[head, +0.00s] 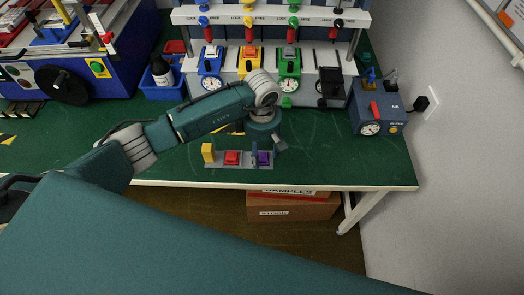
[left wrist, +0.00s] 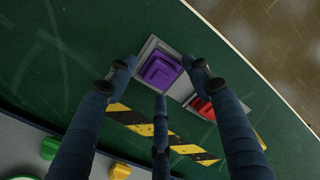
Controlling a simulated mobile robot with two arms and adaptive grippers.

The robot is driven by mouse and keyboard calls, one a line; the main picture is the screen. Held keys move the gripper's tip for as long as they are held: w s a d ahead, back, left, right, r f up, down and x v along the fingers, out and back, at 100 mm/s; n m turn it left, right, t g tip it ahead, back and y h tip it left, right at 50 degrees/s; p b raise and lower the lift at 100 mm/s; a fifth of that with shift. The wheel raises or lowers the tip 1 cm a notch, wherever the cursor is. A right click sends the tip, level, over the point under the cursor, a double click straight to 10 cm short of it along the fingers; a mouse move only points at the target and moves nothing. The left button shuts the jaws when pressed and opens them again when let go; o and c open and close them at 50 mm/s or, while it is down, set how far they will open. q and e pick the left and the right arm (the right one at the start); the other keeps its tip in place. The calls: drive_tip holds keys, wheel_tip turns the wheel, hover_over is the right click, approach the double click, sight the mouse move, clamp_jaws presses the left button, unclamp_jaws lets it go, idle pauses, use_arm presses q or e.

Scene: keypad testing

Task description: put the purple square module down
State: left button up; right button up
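The purple square module (left wrist: 159,70) sits at one end of a grey tray (left wrist: 147,48) on the green table. In the head view, the purple module (head: 264,158) shows partly behind my left gripper (head: 262,151), at the right end of the tray (head: 218,164). In the left wrist view, the fingers of my left gripper (left wrist: 160,76) are spread around the purple module, with gaps visible between fingertips and module. The gripper looks open. My right gripper is not in view.
A red module (head: 232,157) sits beside the purple one, and a yellow block (head: 208,152) stands at the tray's left end. A test rack (head: 230,64) stands behind, and a blue-grey gauge box (head: 376,108) stands at right. The table's front edge is close to the tray.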

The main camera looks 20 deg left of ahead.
sight(262, 154)
use_arm(q)
drive_tip(key=shift+r, duration=0.1)
drive_tip(key=shift+r, duration=0.35)
wheel_tip(262, 154, up, 11)
drive_tip(key=b, duration=0.3)
idle(0.3)
